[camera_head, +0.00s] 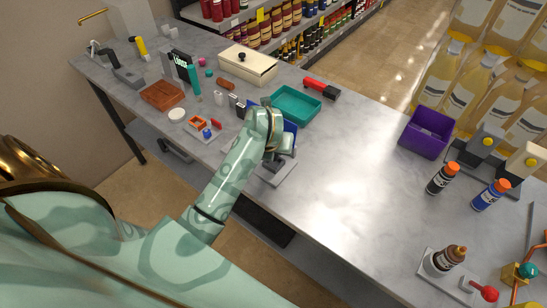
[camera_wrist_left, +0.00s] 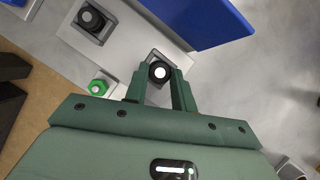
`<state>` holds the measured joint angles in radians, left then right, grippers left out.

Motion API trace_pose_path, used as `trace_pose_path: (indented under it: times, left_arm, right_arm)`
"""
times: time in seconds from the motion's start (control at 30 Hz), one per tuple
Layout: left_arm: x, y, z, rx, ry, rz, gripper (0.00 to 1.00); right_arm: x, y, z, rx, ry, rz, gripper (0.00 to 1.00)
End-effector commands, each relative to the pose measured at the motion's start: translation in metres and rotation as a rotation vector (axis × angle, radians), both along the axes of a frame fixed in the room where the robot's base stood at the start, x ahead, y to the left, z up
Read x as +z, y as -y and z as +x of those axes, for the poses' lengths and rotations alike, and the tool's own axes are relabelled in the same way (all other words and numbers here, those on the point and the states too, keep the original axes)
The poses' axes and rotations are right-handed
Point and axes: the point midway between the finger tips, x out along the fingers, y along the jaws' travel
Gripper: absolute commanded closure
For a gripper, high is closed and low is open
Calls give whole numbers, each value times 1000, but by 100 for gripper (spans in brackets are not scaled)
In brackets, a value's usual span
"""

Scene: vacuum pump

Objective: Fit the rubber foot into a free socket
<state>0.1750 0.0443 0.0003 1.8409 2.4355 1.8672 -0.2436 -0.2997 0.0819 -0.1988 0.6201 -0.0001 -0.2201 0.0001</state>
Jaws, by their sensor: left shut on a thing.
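My left gripper (camera_wrist_left: 158,75) is shut on a black round rubber foot (camera_wrist_left: 150,72) with a white centre, seen end-on between the dark green fingers. The grey plate (camera_wrist_left: 125,35) lies below it, and one dark square socket with a black round part (camera_wrist_left: 92,18) in it shows at upper left. The held foot appears over or close to the plate's lower right part; I cannot tell whether it touches. In the head view my left gripper (camera_head: 277,150) is over the grey base (camera_head: 279,176) near the table's front edge. The foot is hidden there. My right gripper is not in view.
A teal tray (camera_head: 297,105) and a red-and-black tool (camera_head: 321,88) lie beyond the gripper. A purple bin (camera_head: 425,134) is at right; the table between is clear.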

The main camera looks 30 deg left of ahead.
Motion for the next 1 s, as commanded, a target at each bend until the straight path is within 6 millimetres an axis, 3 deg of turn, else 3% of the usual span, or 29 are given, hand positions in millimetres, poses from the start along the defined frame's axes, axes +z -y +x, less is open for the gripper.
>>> trace_pose_path:
  times: [0.2, 0.6, 0.63, 0.7, 1.0]
  left_arm:
    - [-32, 0, 2, 0, -2, 1, 100]
    - [-37, 0, 2, 0, -1, 0, 100]
    - [-36, 0, 2, 0, 0, 0, 66]
    - [-36, 0, 2, -1, 0, 0, 53]
    - [-32, 0, 2, -1, 1, 1, 53]
  right_arm:
    - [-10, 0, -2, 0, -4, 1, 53]
    - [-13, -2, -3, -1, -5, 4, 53]
    - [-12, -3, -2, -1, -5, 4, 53]
    - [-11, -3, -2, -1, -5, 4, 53]
    - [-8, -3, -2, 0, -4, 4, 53]
